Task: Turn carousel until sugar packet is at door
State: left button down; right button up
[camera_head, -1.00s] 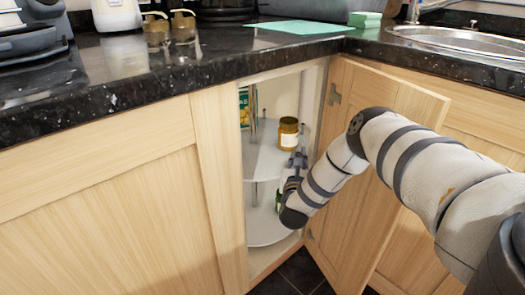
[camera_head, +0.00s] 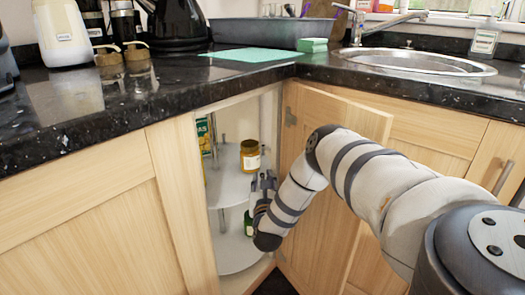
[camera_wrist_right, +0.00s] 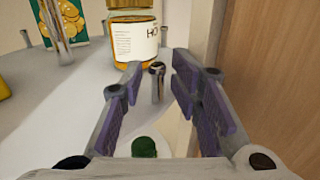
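The carousel stands inside the open corner cupboard, with a pale upper shelf (camera_head: 228,188) and a lower shelf (camera_head: 232,256). A honey jar (camera_head: 250,155) stands on the upper shelf near the door side; its label also shows in the right wrist view (camera_wrist_right: 135,42). A green and yellow packet (camera_head: 202,135) stands at the left, partly hidden by the cupboard frame. I cannot identify a sugar packet. My right gripper (camera_head: 265,182) is at the shelf's right edge. In the wrist view its fingers (camera_wrist_right: 157,68) are apart, with a small metal peg (camera_wrist_right: 158,88) between them. My left gripper is not in view.
The open cupboard door (camera_head: 320,210) stands to the right, behind my right arm. The cupboard's left frame (camera_head: 185,200) bounds the opening. A metal post (camera_wrist_right: 55,25) rises from the carousel. A green-lidded jar (camera_head: 249,223) stands on the lower shelf. The granite worktop (camera_head: 110,110) lies above.

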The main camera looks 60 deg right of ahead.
jog(key=v, duration=0.7)
jog(key=shift+a, duration=0.3)
jog(key=shift+s, duration=0.15)
